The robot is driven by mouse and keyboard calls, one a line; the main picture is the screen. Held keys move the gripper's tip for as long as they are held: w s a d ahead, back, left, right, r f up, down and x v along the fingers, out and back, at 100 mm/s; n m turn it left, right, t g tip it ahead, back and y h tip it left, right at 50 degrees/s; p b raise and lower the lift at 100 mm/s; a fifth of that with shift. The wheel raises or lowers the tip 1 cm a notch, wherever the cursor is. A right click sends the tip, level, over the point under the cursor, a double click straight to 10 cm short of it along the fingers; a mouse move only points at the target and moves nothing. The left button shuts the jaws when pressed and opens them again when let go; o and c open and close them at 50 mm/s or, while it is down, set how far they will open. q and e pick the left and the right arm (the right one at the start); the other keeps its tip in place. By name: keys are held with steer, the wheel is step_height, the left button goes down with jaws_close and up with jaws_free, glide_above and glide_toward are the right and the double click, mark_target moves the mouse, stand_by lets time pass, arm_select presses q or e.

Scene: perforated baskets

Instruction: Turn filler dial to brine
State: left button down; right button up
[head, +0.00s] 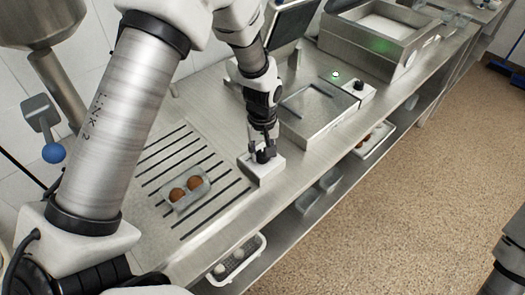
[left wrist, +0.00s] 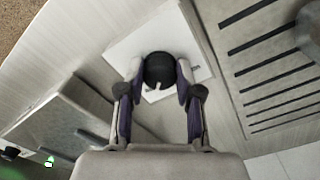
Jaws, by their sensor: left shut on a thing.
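The filler dial is a round black knob (left wrist: 158,68) on a white box (head: 262,172) at the edge of the slatted drain area. My left gripper (head: 263,152) points down over the box in the head view. In the left wrist view its two fingers (left wrist: 158,75) are shut on opposite sides of the knob. A small pale mark shows on the knob's near edge. The markings around the dial are too small to read. The white box also shows under the knob in the left wrist view (left wrist: 128,50). My right gripper is not in view.
A grey tray with two brown round items (head: 186,190) lies on the slats. A metal platform (head: 318,112) stands beside the dial box. Behind it are a control box (head: 352,87) with a green light and black knob, and a steel basin (head: 375,45). A lower shelf holds trays.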

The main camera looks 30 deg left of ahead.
arm_select(q)
steer(key=shift+m, duration=0.3)
steer(key=m+p, duration=0.1)
steer(key=m, duration=0.2)
steer(key=shift+p, duration=0.4)
steer(key=m+p, duration=0.1)
steer(key=m, duration=0.4)
steer(key=shift+a, duration=0.1)
steer(key=m+p, duration=0.1)
steer(key=m, duration=0.3)
steer(key=shift+f+m, duration=0.1)
steer(key=shift+m, duration=0.2)
steer(key=m+p, duration=0.1)
steer(key=m, duration=0.3)
steer(key=shift+m, duration=0.3)
steer(key=shift+f, duration=0.1)
steer(key=c, duration=0.8)
jaws_free()
steer(key=shift+o, duration=0.2)
steer(key=shift+w, duration=0.2)
